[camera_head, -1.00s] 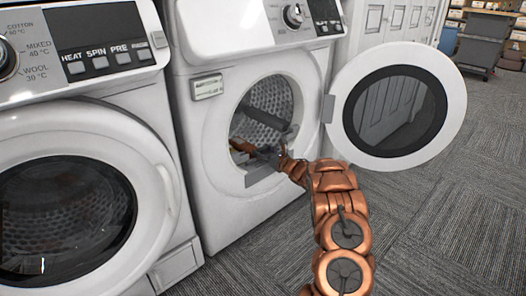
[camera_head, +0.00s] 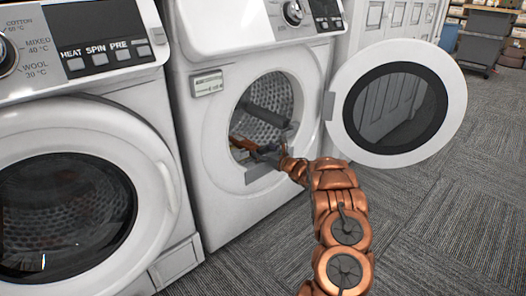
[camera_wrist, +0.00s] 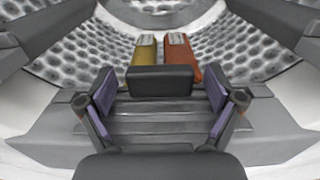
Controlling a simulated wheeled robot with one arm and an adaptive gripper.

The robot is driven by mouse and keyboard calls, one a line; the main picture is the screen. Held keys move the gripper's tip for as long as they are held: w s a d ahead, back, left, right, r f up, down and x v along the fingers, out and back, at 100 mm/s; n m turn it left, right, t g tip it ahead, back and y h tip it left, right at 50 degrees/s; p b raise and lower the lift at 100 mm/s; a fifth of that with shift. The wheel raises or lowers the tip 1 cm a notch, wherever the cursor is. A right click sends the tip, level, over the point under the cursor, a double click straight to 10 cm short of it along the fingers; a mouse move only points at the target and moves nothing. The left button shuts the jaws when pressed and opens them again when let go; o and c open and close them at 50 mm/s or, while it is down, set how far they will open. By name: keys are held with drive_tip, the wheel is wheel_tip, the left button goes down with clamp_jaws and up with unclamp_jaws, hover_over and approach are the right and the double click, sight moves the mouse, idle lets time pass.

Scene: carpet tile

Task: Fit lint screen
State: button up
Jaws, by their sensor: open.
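My gripper (camera_head: 264,154) is inside the round mouth of the right-hand machine, at its lower lip. In the wrist view, its two purple-padded fingers (camera_wrist: 160,108) are spread apart. A dark grey block (camera_wrist: 160,80) shows between and just beyond them, with a flat ridged grey part (camera_wrist: 160,122) below. I cannot tell whether the pads touch either part. A yellow piece (camera_wrist: 143,54) and an orange piece (camera_wrist: 180,56) stand side by side behind the block. I cannot tell which part is the lint screen. The machine's round door (camera_head: 455,95) is swung open to the right.
The perforated drum (camera_wrist: 85,50) curves around behind my gripper. A second front-loader (camera_head: 85,118) with a closed door stands at the left. Carpet (camera_head: 440,225) is clear at the right.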

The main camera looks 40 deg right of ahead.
drive_tip(key=s, duration=1.2)
drive_tip(key=shift+a, duration=0.15)
idle(0.5)
